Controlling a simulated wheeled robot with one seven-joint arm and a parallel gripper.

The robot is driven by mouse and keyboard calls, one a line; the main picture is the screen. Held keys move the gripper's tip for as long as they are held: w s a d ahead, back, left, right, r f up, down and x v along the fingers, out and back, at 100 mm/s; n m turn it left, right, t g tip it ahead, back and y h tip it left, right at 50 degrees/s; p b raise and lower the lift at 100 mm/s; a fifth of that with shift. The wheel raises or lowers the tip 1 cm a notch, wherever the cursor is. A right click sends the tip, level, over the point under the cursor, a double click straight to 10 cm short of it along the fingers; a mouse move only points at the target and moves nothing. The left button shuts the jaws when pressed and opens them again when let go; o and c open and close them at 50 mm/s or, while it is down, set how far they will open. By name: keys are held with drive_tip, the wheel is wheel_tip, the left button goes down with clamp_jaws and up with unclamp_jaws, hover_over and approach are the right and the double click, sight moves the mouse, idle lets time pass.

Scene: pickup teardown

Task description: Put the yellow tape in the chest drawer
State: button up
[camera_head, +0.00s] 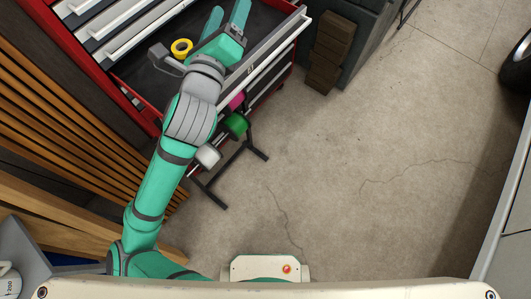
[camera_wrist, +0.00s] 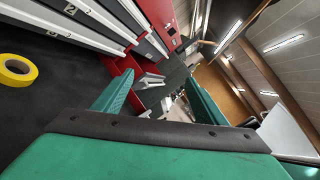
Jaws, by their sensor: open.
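The roll of yellow tape (camera_head: 175,48) lies flat on the dark floor of the open chest drawer (camera_head: 150,76). It also shows at the left edge of the wrist view (camera_wrist: 31,77). The red tool chest (camera_head: 47,17) stands at the upper left with this drawer pulled out. My gripper (camera_head: 227,18) is over the drawer, to the right of the tape and apart from it. Its two green fingers are spread, and nothing is seen between them in the wrist view (camera_wrist: 160,92).
Shut drawers with light handles (camera_head: 125,18) rise beside the open one. A rack with coloured spools (camera_head: 236,125) stands on the floor below the drawer front. Wooden slats (camera_head: 70,125) are at the left, a brown stack (camera_head: 329,50) at the upper right. The concrete floor at centre right is clear.

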drive_tip(key=s+d+r+n+t, duration=0.1)
drive_tip(key=d+r+n+t, duration=0.4)
drive_tip(key=n, duration=0.6)
drive_tip(key=s+d+f+n+g+y, duration=0.1)
drive_tip(key=s+d+f+n+y, duration=0.1)
drive_tip(key=s+f+n, duration=0.55)
drive_tip(key=s+d+f+n+g+y, duration=0.15)
drive_tip(key=f+n, duration=0.35)
drive_tip(key=f, duration=0.5)
drive_tip(key=s+d+f+n+g+y, duration=0.1)
drive_tip(key=s+f+n+g+y, duration=0.15)
drive_tip(key=s+f+n, duration=0.5)
drive_tip(key=s+a+f+g+h, duration=0.1)
drive_tip(key=s+f, duration=0.5)
drive_tip(key=s, duration=0.3)
drive_tip(key=s+f+m+g+h, duration=0.1)
drive_tip(key=s+f+g, duration=0.1)
drive_tip(key=s+f, duration=0.5)
drive_tip(key=s, duration=0.3)
drive_tip(key=shift+s+a+f, duration=0.2)
drive_tip(key=shift+s+a, duration=0.05)
drive_tip(key=shift+a, duration=0.15)
